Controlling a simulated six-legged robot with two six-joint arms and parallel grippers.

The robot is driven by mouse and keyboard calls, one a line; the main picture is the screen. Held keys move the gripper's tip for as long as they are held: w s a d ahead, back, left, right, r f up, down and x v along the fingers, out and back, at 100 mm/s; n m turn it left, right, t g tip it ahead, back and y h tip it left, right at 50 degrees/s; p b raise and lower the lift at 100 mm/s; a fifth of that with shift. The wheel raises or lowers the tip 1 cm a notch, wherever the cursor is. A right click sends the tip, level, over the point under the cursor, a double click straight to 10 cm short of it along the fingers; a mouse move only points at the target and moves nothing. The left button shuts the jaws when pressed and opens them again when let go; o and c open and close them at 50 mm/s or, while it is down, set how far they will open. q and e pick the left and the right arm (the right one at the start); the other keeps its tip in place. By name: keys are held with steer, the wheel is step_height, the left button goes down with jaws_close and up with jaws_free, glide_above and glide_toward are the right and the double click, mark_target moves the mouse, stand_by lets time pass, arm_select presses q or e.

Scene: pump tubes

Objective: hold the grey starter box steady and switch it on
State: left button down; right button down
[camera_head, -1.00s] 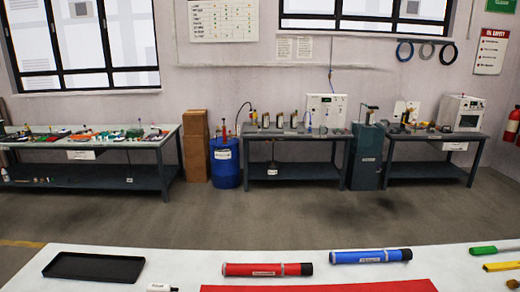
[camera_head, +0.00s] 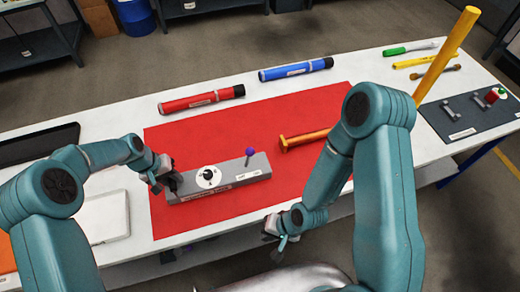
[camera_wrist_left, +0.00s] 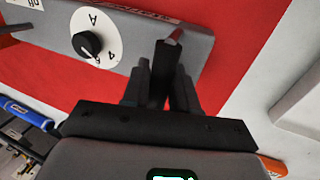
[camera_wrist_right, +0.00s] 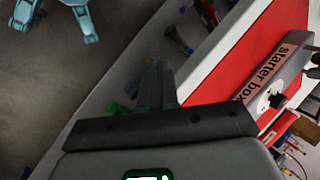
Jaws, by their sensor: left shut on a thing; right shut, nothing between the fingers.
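The grey starter box (camera_head: 228,181) lies on a red mat (camera_head: 180,225). On its top are a black knob on a white round dial (camera_head: 208,178) and a lever with a purple ball (camera_head: 250,152). My left gripper (camera_head: 172,181) is shut on the box's left end; the left wrist view shows its fingers (camera_wrist_left: 168,60) at the box's edge beside the dial (camera_wrist_left: 90,45). My right gripper (camera_head: 277,238) is shut and empty, in front of the box and apart from it. The right wrist view shows the "starter box" label (camera_wrist_right: 270,72).
An orange tool (camera_head: 305,138) lies right of the box. Red (camera_head: 200,99) and blue (camera_head: 295,70) cylinders lie behind the mat. A yellow post (camera_head: 447,55) and a dark board (camera_head: 470,115) are at right. A dark tray (camera_head: 40,145) is at left.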

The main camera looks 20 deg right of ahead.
steer(key=w+d+r+m+t+y, duration=0.1)
steer(key=w+d+r+m+t, duration=0.4)
steer(key=w+d+r, duration=0.5)
step_height(320, 180, up, 4)
steer(key=shift+w+d+r+t, duration=0.15)
steer(key=shift+w+d+t, duration=0.2)
steer(key=shift+d+t, duration=0.5)
steer(key=shift+a, duration=0.2)
glide_toward(248, 158)
steer(key=w+f, duration=0.2)
steer(key=shift+w+a+f, duration=0.15)
steer(key=shift+a+f, duration=0.05)
steer(key=shift+f, duration=0.2)
steer(key=shift+w+a+r, duration=0.1)
steer(key=shift+w+a, duration=0.15)
steer(key=shift+w, duration=0.15)
steer(key=shift+a, duration=0.1)
